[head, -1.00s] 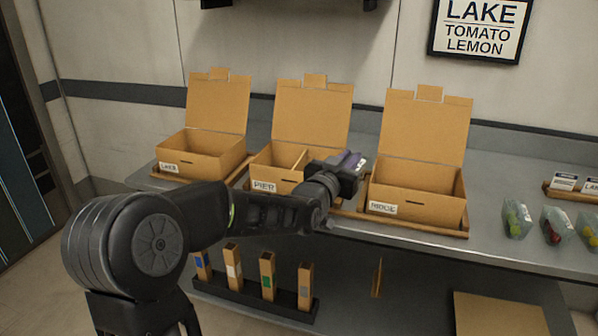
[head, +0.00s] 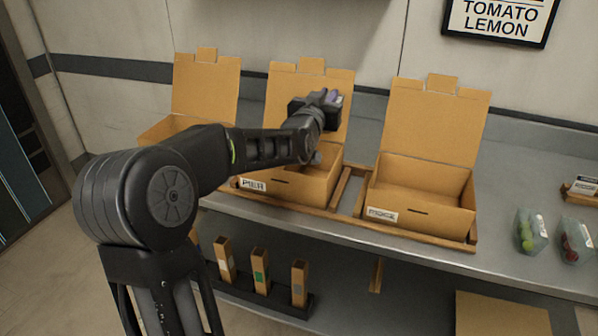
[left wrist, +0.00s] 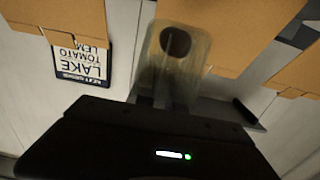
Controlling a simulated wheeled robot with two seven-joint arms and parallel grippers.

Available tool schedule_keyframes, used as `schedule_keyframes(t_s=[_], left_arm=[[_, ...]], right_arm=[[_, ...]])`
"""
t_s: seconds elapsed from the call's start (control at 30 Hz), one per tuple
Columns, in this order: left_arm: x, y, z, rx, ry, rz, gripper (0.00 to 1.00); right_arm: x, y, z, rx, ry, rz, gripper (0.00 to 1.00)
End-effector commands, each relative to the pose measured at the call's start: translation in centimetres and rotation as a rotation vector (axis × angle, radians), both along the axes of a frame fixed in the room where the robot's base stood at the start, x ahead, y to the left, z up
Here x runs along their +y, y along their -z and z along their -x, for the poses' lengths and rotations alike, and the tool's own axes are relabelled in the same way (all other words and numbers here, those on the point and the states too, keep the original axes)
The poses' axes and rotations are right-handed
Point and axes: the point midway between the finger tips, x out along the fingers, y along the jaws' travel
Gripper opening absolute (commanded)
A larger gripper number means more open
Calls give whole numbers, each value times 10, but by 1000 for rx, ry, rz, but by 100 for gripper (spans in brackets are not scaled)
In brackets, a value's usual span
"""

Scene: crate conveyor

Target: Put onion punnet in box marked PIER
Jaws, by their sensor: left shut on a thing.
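The box marked PIER (head: 290,188) stands open in the middle of the row, lid up at the back; its label is blurred now. My left gripper (head: 325,100) is above this box, in front of its raised lid, and shut on the onion punnet (head: 334,98). Only a small purple part of the punnet shows in the head view. In the left wrist view the punnet (left wrist: 188,78) is a clear, hazy tub with a dark round onion inside. My arm hides part of the box's inside. My right gripper is not in view.
An open box marked RIDGE (head: 425,213) stands to the right, and the LAKE box (head: 165,127) to the left, partly behind my arm. Green (head: 525,232) and red (head: 570,242) punnets stand at the far right. Several cardboard pieces stand in a rack (head: 290,305) below.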

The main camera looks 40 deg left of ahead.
Motion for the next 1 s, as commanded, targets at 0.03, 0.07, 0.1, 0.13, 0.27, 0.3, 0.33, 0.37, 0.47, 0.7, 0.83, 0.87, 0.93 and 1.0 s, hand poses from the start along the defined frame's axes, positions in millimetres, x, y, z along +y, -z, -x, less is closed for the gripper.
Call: schedule_keyframes(t_s=[0.03,0.07,0.1,0.13,0.27,0.3,0.33,0.37,0.47,0.7,0.83,0.87,0.93,1.0], left_arm=[[0,0,0,0,0,0,0],[0,0,0,0,0,0,0],[0,0,0,0,0,0,0],[0,0,0,0,0,0,0],[0,0,0,0,1,0,0],[0,0,0,0,1,0,0],[0,0,0,0,1,0,0],[0,0,0,0,1,0,0],[0,4,0,2,1,0,0],[0,43,0,6,0,1,0],[0,60,0,3,1,0,0],[0,61,0,1,0,-1,0],[0,63,0,0,0,-1,0],[0,63,0,0,0,-1,0]], right_arm=[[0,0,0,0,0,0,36],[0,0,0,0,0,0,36],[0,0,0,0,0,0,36],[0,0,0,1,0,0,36],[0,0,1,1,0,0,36],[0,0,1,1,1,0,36],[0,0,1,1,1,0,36],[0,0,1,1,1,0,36],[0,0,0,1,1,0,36],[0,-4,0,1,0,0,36],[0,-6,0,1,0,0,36],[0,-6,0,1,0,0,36],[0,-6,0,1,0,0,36],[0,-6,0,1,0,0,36]])
